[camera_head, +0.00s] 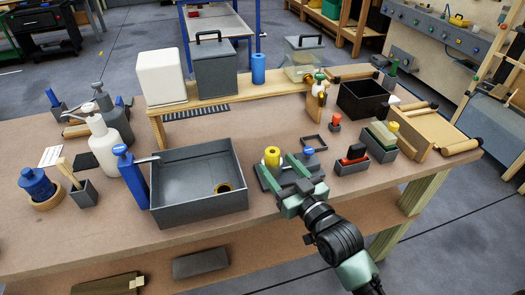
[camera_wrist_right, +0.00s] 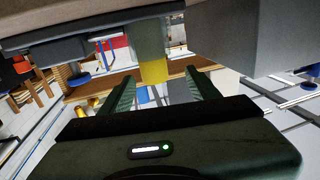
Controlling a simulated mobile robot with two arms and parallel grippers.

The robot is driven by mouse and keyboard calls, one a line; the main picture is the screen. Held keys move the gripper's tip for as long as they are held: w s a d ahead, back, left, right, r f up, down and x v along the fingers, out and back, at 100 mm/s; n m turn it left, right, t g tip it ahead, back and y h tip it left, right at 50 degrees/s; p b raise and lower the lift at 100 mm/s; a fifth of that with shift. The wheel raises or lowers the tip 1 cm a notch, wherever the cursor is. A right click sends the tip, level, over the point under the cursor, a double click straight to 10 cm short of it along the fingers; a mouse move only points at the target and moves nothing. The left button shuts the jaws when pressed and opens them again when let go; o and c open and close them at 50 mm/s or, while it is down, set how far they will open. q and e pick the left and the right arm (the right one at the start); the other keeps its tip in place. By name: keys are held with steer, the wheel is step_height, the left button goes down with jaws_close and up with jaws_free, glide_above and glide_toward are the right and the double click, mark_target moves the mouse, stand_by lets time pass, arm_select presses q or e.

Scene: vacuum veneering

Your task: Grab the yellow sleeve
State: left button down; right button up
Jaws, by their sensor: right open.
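The yellow sleeve (camera_head: 272,157) stands upright on a dark grey holder (camera_head: 264,178), right of the large grey bin. My right gripper (camera_head: 277,164) reaches in from the front right, open, its two green fingers pointing at the sleeve. In the right wrist view a yellow piece (camera_wrist_right: 153,70), apparently the sleeve, shows between the fingers (camera_wrist_right: 162,85), with gaps on both sides. A greyish-green section adjoins it there. Contact with the sleeve is not visible. My left gripper is not in view.
A blue-capped piece (camera_head: 308,152) is just right of the fingers. A small box with red and black items (camera_head: 350,164) stands further right. A wooden shelf (camera_head: 230,99) is behind.

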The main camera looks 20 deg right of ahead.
mark_target(274, 158)
steer(key=shift+w, duration=0.3)
steer(key=shift+w+a+r, duration=0.1)
steer(key=shift+w, duration=0.15)
steer(key=shift+p+x, duration=0.4)
steer(key=shift+x, duration=0.8)
steer(key=x, duration=0.3)
steer(key=shift+w+d+r+p, duration=0.1)
steer(key=shift+w+d+p, duration=0.2)
steer(key=shift+w+p, duration=0.1)
steer(key=shift+w+a, duration=0.1)
steer(key=shift+w, duration=0.2)
steer(key=c, duration=1.1)
jaws_close()
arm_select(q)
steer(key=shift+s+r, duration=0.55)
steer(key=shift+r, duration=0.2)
